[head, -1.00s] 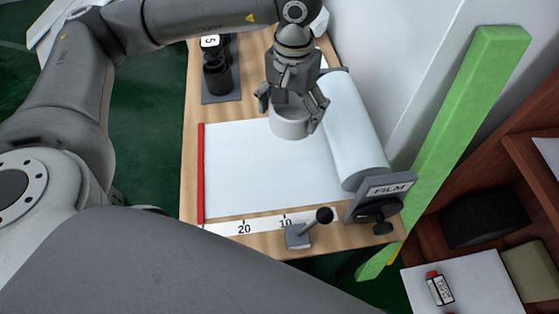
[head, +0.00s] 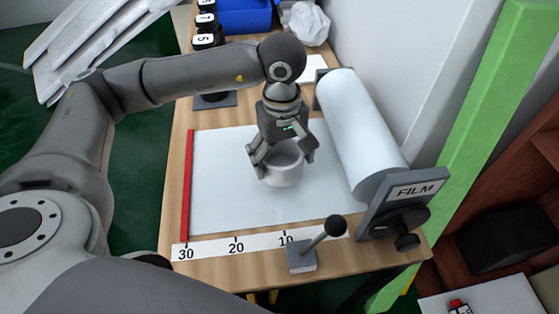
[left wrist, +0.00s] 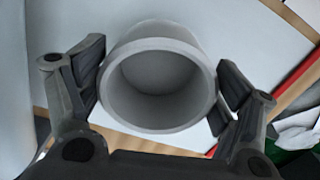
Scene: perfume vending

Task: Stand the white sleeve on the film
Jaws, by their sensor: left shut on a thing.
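The white sleeve (head: 283,175) is a short, hollow, open-ended ring, held over the middle of the white film sheet (head: 222,200). My left gripper (head: 283,155) is shut on it, with a finger on either side. In the left wrist view the sleeve (left wrist: 155,122) sits between the two finger pads, and its round opening faces the camera. In the head view it looks about upright. I cannot tell whether its lower edge touches the film. My right gripper is not in view.
The film roll (head: 362,130) stands right of the sheet, with its FILM bracket (head: 405,200) and knob in front. A red strip (head: 187,185) bounds the sheet's left edge. A ruler strip (head: 255,243) and lever (head: 310,250) are at the front. The sheet's left part is clear.

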